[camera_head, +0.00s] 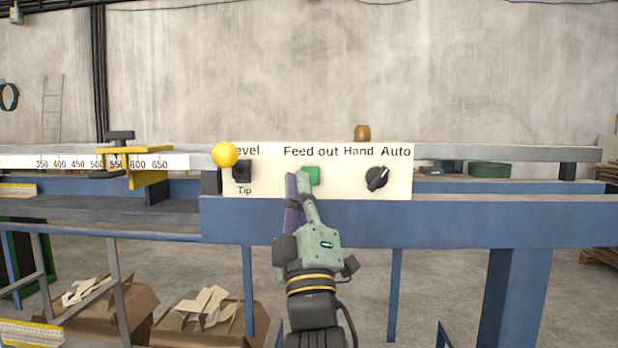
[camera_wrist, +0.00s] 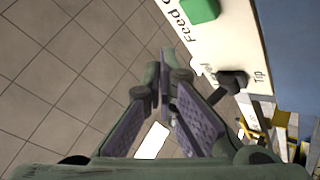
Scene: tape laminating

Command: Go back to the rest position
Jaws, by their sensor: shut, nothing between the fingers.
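My gripper (camera_head: 298,182) is shut and empty. In the head view it points up at the control panel (camera_head: 268,170), with its tips just left of the green Feed out button (camera_head: 312,175) and partly in front of it. I cannot tell whether they touch. In the wrist view the gripper (camera_wrist: 165,65) has its fingers together, below the green button (camera_wrist: 200,10), with floor tiles behind them.
A blue beam (camera_head: 480,220) runs below. A yellow stop (camera_head: 148,178) sits on the scale at left. Cardboard boxes (camera_head: 190,328) stand underneath.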

